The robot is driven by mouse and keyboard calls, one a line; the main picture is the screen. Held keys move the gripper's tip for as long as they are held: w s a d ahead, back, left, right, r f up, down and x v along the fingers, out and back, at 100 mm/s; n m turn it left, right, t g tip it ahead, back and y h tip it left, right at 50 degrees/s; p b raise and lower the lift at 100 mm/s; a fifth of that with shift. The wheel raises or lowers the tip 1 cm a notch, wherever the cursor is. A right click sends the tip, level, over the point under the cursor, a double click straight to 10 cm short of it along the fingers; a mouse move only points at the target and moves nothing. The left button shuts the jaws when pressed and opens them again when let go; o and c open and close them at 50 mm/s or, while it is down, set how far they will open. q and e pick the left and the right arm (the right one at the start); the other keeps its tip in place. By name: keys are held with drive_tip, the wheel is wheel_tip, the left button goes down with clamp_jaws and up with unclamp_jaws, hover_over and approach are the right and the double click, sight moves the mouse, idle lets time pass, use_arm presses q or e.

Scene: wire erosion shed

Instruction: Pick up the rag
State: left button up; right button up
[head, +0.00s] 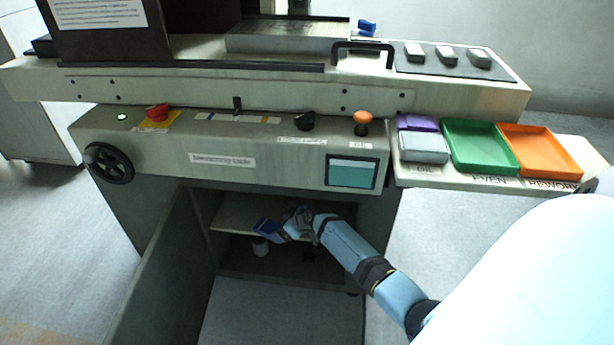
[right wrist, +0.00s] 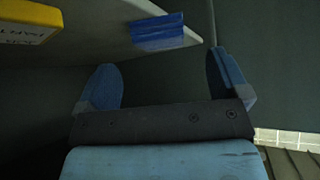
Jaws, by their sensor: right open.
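A blue, folded cloth-like thing, which looks like the rag (right wrist: 158,32), lies at the edge of a shelf in the right wrist view. My right gripper (head: 280,231) reaches into the cabinet at shelf height, just right of the blue patch. In the right wrist view the right gripper (right wrist: 165,80) has its two fingers wide apart, with nothing between them. The rag is beyond the fingertips, apart from them. My left gripper is not in view.
The shelf (head: 232,212) runs across the cabinet, whose door (head: 160,285) stands open at left. A yellow labelled box (right wrist: 30,20) sits on the shelf. The control panel (head: 230,150) overhangs the opening. Green (head: 480,147) and orange (head: 540,150) trays are at right.

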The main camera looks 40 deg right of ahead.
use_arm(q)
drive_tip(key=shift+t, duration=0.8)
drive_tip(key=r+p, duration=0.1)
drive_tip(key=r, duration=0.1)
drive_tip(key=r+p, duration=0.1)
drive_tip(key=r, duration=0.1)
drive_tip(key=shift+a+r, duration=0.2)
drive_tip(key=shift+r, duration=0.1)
use_arm(e)
drive_tip(key=s+d, duration=0.2)
drive_tip(key=s, duration=0.6)
drive_tip(key=shift+s+d, duration=0.35)
drive_tip(key=shift+d, duration=0.05)
